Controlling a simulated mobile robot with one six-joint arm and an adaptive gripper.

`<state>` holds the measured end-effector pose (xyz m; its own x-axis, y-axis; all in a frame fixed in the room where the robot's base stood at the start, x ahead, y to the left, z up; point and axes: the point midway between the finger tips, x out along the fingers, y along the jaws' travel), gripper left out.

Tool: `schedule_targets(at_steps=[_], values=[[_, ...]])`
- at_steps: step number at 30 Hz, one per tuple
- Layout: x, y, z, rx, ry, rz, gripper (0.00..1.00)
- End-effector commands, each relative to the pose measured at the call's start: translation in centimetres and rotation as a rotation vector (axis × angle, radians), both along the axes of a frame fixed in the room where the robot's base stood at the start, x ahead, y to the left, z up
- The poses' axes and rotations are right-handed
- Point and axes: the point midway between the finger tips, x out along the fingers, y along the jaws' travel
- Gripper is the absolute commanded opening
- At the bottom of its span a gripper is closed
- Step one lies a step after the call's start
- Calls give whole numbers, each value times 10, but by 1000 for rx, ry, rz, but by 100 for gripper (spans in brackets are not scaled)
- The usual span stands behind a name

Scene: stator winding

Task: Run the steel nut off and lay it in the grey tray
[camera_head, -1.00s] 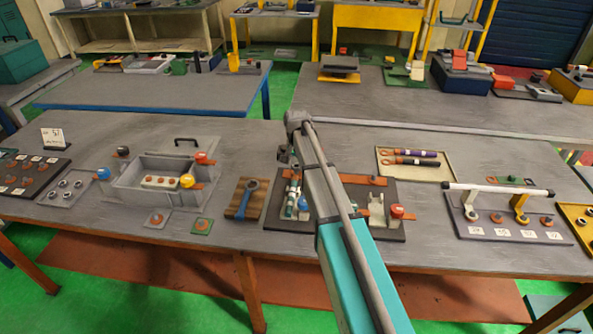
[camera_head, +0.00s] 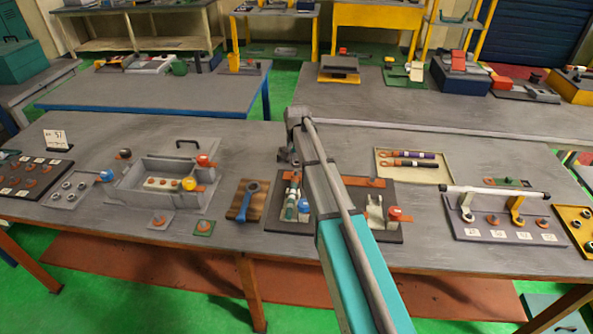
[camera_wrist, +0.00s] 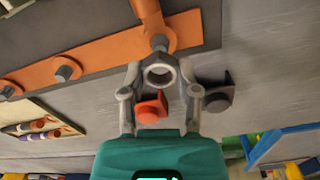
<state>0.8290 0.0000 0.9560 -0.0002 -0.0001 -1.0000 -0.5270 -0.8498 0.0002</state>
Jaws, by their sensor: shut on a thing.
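In the wrist view my gripper (camera_wrist: 160,92) is shut on a steel nut (camera_wrist: 160,74), held between its two fingertips. The nut's open hole faces the camera. A short steel stud (camera_wrist: 159,44) on an orange-copper bar (camera_wrist: 112,62) lies right beside the nut; I cannot tell whether the two still touch. In the head view my arm covers most of the gripper and the nut, over the dark board (camera_head: 393,236). A grey tray (camera_head: 54,200) holding several nuts lies on the bench at the left.
A grey open box (camera_head: 150,197) with coloured knobs stands between the tray and the board. A cream tray (camera_head: 436,176) with two handled tools is at the right.

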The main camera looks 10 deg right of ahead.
Motion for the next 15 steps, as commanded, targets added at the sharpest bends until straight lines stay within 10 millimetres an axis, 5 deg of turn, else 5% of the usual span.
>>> schedule_targets(at_steps=[15], values=[[0, 0, 24, 0, 0, 0, 0]])
